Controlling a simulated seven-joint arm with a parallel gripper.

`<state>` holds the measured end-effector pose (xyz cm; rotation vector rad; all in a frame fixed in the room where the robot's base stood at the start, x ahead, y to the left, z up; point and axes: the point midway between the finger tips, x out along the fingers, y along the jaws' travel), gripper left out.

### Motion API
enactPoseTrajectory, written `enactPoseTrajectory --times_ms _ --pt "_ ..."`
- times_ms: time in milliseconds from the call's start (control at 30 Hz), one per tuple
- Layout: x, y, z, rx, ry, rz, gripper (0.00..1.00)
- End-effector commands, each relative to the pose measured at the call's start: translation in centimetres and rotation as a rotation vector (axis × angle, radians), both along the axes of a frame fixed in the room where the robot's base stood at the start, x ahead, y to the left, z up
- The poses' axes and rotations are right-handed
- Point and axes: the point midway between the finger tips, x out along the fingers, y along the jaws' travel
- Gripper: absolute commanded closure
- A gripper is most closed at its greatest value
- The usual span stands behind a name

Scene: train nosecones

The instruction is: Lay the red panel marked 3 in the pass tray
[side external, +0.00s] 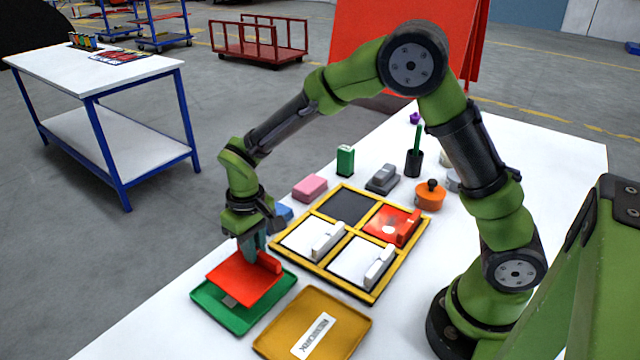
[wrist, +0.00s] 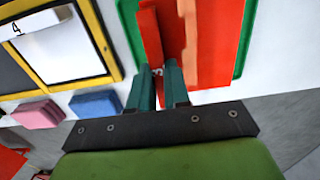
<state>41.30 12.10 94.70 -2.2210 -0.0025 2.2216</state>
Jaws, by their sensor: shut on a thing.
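My gripper (side external: 257,243) is shut on the raised grip bar of a red panel (side external: 240,280). The panel is over the green tray (side external: 204,308) at the front left and covers much of it. I cannot tell whether it touches the tray floor. A grey label on the green tray is partly covered, so I cannot read it. In the wrist view the fingertips (wrist: 157,78) close on the bar of the red panel (wrist: 220,45), with a partly hidden 3 between them. The green tray (wrist: 129,28) shows beyond the panel's edges.
An ochre tray (side external: 350,326) marked REWORK lies to the right of the green tray. A yellow-edged rack (side external: 372,298) behind holds two white panels (side external: 312,238) and another red panel (side external: 386,222); one compartment (side external: 346,206) is dark. Pink (side external: 310,188) and blue (side external: 283,216) blocks stand beside it.

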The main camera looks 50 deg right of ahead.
Motion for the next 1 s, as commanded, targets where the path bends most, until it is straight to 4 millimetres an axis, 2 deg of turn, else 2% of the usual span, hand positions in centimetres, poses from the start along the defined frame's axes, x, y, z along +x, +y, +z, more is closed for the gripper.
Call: enactPoseTrajectory --times_ms 67,300,667,700,833,867,1000 --pt "0.7 0.2 -0.1 0.000 -0.001 0.000 1.00" --pt "0.6 0.2 -3.4 0.000 0.001 -0.001 1.00" --pt "0.7 0.2 -3.8 0.000 0.000 -0.001 1.00" --pt "0.6 0.2 -3.9 0.000 0.001 -0.001 0.82" --pt "0.6 0.2 -3.9 0.000 0.000 -0.001 0.62" --pt "0.6 0.2 -3.9 0.000 0.000 -0.001 0.58" --pt "0.6 0.2 -3.9 0.000 0.000 -0.001 0.58"
